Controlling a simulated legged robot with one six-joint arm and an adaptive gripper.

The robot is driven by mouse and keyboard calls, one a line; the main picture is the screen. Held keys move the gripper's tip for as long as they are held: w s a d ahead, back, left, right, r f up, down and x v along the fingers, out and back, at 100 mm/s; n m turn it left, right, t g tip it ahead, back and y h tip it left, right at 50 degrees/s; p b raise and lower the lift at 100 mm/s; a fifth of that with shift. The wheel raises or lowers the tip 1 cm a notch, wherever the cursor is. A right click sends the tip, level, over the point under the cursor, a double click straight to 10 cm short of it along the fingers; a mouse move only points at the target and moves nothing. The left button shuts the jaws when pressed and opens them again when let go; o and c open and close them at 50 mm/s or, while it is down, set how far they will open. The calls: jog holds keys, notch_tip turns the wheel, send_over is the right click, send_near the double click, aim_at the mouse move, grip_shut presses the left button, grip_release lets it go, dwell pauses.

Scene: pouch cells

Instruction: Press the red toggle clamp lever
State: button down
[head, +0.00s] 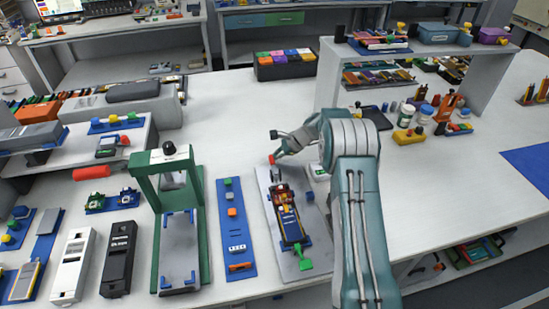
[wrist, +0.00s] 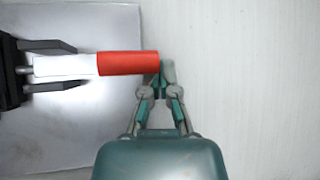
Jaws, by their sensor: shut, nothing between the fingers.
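The red toggle clamp lever (wrist: 128,63) lies level in the wrist view, its red grip on a pale shaft that runs left into a black clamp body (wrist: 12,72). In the head view its red end (head: 271,159) shows small at the far end of a grey plate. My gripper (wrist: 164,74) is shut and empty, with its fingertips at the right end of the red grip. They overlap it in the picture; I cannot tell whether they touch. In the head view my gripper (head: 279,152) is beside the red end, partly hidden by my arm.
The grey plate (head: 310,225) carries a dark fixture with a green-handled part (head: 305,262) at its near end. A blue strip (head: 240,258) and a green press frame (head: 160,225) stand to the left.

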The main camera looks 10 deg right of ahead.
jog(key=shift+r, duration=0.15)
jog(key=shift+s+r+n+t, duration=0.2)
jog(key=shift+r+n+t, duration=0.5)
jog(key=shift+r+t, duration=0.75)
jog(key=r+n+t, duration=0.1)
jog(key=t, duration=0.1)
jog(key=s+r+t+y, duration=0.1)
jog(key=shift+s+r+n+t, duration=0.1)
jog(key=shift+s+n+t, duration=0.1)
jog(key=shift+n+t, duration=0.2)
jog(key=shift+s+r, duration=0.4)
jog(key=shift+r, duration=0.15)
jog(key=shift+s+r, duration=0.5)
jog(key=shift+s, duration=0.2)
jog(key=shift+s+r, duration=0.2)
jog(key=shift+s, duration=0.3)
jog(key=shift+s+r, duration=0.15)
jog(key=shift+s, duration=0.4)
